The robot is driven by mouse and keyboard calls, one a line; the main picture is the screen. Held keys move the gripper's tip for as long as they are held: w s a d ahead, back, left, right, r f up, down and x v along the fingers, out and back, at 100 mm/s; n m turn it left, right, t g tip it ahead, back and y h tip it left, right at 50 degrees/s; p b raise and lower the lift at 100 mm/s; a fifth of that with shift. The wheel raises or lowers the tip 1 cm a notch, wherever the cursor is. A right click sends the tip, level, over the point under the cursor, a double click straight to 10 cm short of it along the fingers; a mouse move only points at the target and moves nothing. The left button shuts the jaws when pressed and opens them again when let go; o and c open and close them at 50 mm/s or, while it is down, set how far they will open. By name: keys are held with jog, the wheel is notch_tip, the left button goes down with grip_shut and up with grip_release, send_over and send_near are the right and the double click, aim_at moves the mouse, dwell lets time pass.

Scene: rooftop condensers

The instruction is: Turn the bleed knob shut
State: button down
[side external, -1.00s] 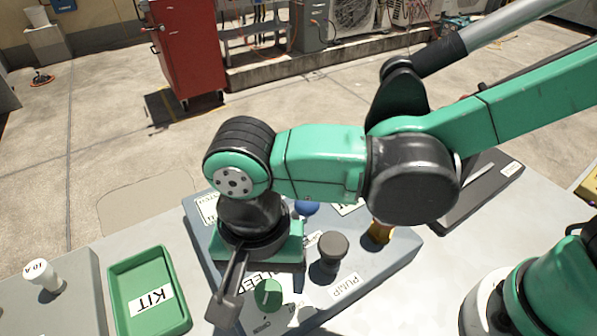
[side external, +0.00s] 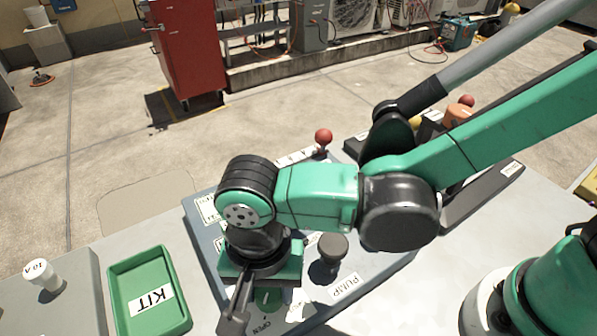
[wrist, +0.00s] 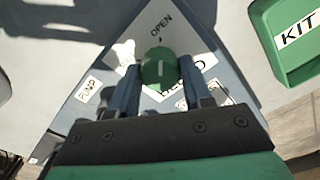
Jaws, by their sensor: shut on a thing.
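The BLEED label (wrist: 192,82) is partly covered by the knob and a finger.
A dark grey knob (side external: 332,247) stands close right of my gripper, by the PUMP label (side external: 343,286). A green KIT tray (side external: 128,268) and a white knob (side external: 43,273) are to the left. A red ball knob (side external: 323,137) rises behind my arm.

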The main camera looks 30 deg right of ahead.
aim_at(269, 290)
jog(key=n, duration=0.4)
jog(key=shift+n, duration=0.3)
jog(key=n, duration=0.4)
jog(key=shift+n, duration=0.3)
jog(key=n, duration=0.4)
jog(key=shift+n, duration=2.4)
jog(key=shift+c, duration=1.8)
grip_release()
jog(key=shift+r, duration=0.1)
jog(key=shift+r, duration=2.7)
